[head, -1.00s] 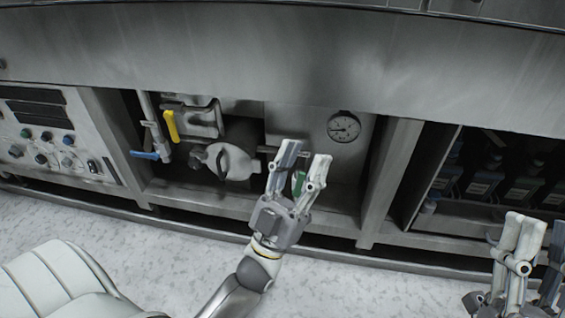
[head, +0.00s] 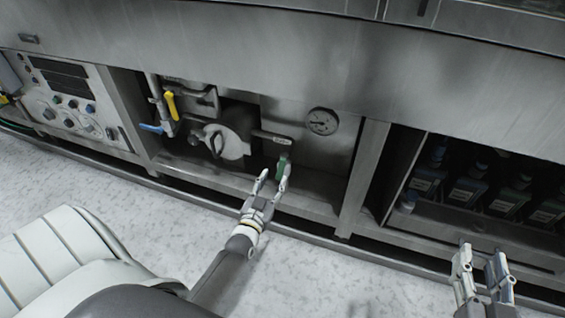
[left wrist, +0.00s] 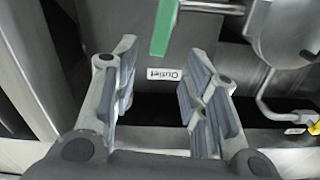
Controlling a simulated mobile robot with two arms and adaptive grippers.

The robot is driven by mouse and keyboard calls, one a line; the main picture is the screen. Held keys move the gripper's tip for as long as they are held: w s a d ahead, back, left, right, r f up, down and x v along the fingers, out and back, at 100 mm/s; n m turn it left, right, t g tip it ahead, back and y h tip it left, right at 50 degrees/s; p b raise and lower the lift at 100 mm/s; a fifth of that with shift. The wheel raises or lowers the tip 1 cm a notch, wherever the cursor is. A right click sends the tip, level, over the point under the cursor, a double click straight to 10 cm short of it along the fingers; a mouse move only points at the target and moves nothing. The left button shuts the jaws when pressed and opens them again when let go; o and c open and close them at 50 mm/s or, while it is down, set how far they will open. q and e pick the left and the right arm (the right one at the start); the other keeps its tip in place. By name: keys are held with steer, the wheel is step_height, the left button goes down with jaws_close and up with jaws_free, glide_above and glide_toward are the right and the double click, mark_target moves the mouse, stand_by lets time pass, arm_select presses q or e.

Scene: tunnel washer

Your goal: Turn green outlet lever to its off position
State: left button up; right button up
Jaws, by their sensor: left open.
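The green outlet lever (head: 282,167) hangs down at the right end of the outlet pipe inside the open bay. In the left wrist view the green lever (left wrist: 164,27) shows at the top, beyond the fingertips, above a small "Outlet" label (left wrist: 164,75). My left gripper (head: 272,176) is open, with the lever close to its right fingertip in the head view; I cannot tell whether they touch. In the left wrist view the space between the fingers (left wrist: 160,80) is empty. My right gripper (head: 480,250) is at the lower right, away from the lever, its fingers apart.
A yellow lever (head: 171,105) and a blue lever (head: 152,128) are on pipes at the bay's left. A round pump body (head: 232,147) and a gauge (head: 321,122) are nearby. Bottles (head: 468,192) stand in the right bay. A control panel (head: 65,105) is at left.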

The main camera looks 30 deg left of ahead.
mark_target(282, 164)
arm_select(q)
steer(key=b+x, duration=0.2)
steer(key=x, duration=0.6)
steer(key=shift+d, duration=0.1)
steer(key=shift+w+b, duration=0.35)
steer(key=shift+w, duration=0.15)
arm_select(e)
step_height(282, 164, up, 12)
steer(key=s+a+t+y, duration=0.1)
steer(key=s+t+y, duration=0.1)
steer(key=t, duration=0.5)
steer(key=shift+s+r+t+y, duration=0.2)
steer(key=shift+t+y, duration=0.1)
steer(key=shift+t, duration=0.1)
arm_select(q)
jaws_close()
